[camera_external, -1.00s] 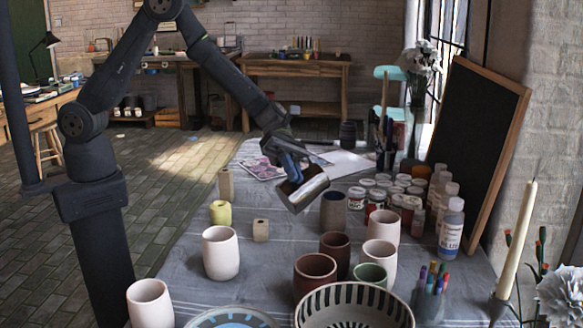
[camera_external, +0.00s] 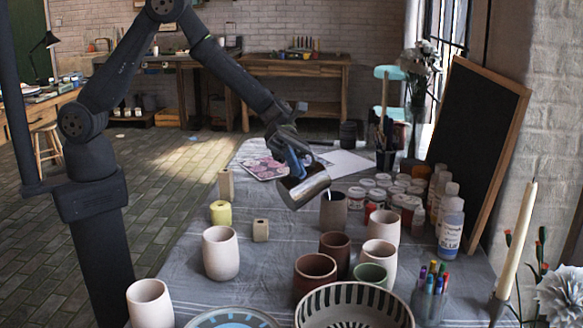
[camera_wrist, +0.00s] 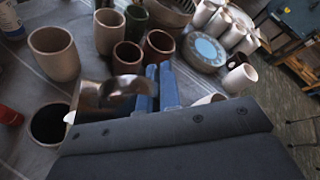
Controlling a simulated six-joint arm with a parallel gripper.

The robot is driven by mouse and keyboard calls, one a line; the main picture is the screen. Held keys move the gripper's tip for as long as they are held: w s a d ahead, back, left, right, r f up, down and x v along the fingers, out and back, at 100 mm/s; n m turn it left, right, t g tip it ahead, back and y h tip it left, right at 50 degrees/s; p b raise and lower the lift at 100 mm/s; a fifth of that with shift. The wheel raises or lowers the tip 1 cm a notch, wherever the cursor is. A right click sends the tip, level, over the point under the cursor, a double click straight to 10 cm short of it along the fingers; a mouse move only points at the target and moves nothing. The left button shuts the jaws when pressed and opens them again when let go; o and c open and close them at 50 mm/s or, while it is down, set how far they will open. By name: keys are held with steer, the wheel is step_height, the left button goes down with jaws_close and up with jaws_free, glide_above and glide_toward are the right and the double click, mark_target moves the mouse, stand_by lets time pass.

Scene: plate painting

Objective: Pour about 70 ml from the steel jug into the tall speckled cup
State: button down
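The shiny steel jug (camera_external: 306,188) is held in the air, tipped, with its mouth end toward the grey cup at its right. My gripper (camera_external: 294,162) is shut on the jug; its blue fingers also show in the wrist view (camera_wrist: 158,88), beside the jug (camera_wrist: 105,98). The grey cup (camera_external: 333,214), which looks like the tall speckled one, stands upright on the table just below the jug's lip. A small pale streak at the lip, over the cup's rim, looks like liquid. In the wrist view this cup (camera_wrist: 48,124) has a dark interior; its fill level cannot be told.
Brown cups (camera_external: 335,250), pale cups (camera_external: 220,253) and a striped bowl (camera_external: 355,310) stand in front. Paint jars (camera_external: 385,182) and bottles (camera_external: 451,228) crowd the right, before a blackboard (camera_external: 478,150).

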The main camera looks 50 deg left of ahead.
mark_target(286, 183)
steer(key=shift+w+d+r+n+p, duration=0.15)
steer(key=shift+w+r+n+p, duration=0.3)
steer(key=shift+w+p, duration=0.3)
stand_by(1.4)
steer(key=shift+w+r+n+g+p, duration=0.3)
steer(key=shift+w+r+n+g, duration=0.1)
steer(key=shift+r+g, duration=0.15)
stand_by(1.2)
steer(key=s+f, duration=0.1)
steer(key=s+f+m+t, duration=0.1)
steer(key=s+f+m, duration=0.1)
steer(key=s, duration=0.1)
steer(key=shift+a+t, duration=0.35)
steer(key=shift+s+a+f+m+t, duration=0.1)
steer(key=shift+s+f+m+t, duration=0.2)
steer(key=shift+f+m, duration=0.2)
steer(key=shift+s+f+m+t, duration=0.15)
steer(key=shift+f+m+t, duration=0.15)
steer(key=shift+f+m, duration=0.2)
steer(key=shift+f, duration=0.1)
stand_by(1.0)
steer(key=s+f+m+t+h+b, duration=0.1)
steer(key=s+f+m+t+b, duration=0.2)
steer(key=s+f+m+t, duration=0.2)
steer(key=shift+s+a+f+m+h, duration=0.2)
steer(key=shift+a+f+m+h, duration=0.1)
steer(key=shift+f+m, duration=0.6)
stand_by(0.8)
